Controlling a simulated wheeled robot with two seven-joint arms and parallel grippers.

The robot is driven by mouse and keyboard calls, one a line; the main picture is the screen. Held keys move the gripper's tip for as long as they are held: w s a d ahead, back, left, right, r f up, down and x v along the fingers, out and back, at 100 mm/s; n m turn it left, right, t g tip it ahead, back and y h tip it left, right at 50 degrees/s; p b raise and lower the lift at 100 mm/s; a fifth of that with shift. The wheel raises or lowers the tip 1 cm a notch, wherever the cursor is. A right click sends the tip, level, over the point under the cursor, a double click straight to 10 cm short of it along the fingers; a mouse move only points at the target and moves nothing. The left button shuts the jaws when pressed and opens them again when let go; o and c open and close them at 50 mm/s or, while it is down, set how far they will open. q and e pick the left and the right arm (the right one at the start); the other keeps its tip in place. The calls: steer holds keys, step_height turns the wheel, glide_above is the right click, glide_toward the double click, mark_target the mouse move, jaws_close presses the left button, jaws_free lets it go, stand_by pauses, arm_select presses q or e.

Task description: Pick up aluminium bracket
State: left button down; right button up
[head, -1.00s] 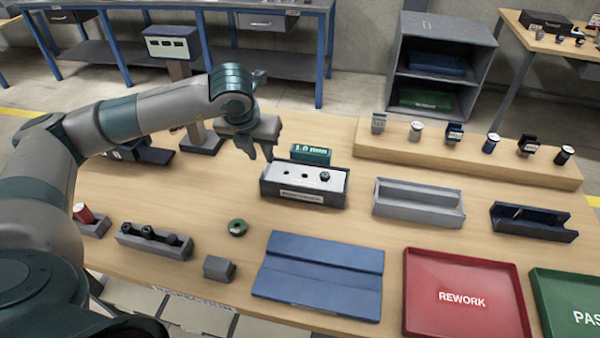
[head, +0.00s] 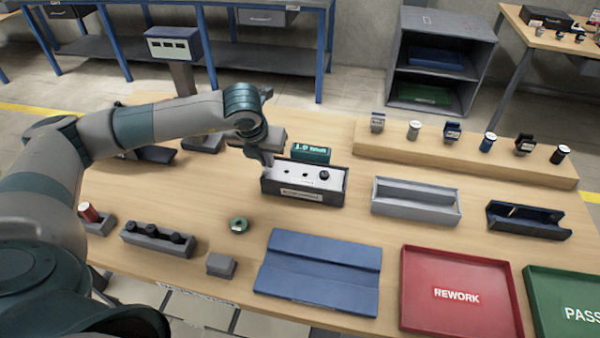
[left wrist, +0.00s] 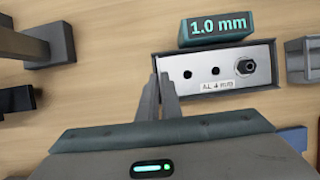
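The light-grey metal plate (head: 306,176), which I take as the aluminium bracket, lies flat in a dark open-topped holder (head: 301,194). In the left wrist view the plate (left wrist: 201,73) has two bare holes, a dark hex fastener (left wrist: 245,66) at its right and an "AL 4 mm" label. My left gripper (head: 264,160) is low at the holder's left end. In the left wrist view its two fingertips (left wrist: 159,78) show apart by a narrow gap, over or beside the plate's left edge; contact cannot be told. My right gripper is not in view.
A green "1.0 mm" display (head: 311,153) stands just behind the holder. A grey tray (head: 414,213), a dark tray (head: 528,235) and a blue plate (head: 318,290) lie around it. A red REWORK tray (head: 458,330) is at front right. Several small parts line a wooden riser (head: 460,165).

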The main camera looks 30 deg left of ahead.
arm_select(q)
steer(key=shift+r, duration=0.2)
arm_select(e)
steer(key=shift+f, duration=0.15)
arm_select(q)
steer(key=shift+r+b, duration=0.5)
step_height(320, 180, up, 2)
steer(key=shift+r+b, duration=0.25)
steer(key=shift+b, duration=0.35)
steer(key=w+d+r+b, duration=0.4)
steer(key=d+r, duration=0.3)
steer(key=d, duration=0.4)
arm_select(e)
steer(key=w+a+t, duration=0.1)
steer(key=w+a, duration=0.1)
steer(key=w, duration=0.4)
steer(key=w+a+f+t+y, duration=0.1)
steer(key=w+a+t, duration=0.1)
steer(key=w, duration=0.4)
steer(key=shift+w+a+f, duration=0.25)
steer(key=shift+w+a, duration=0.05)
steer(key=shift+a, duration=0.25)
arm_select(q)
steer(key=shift+s, duration=0.1)
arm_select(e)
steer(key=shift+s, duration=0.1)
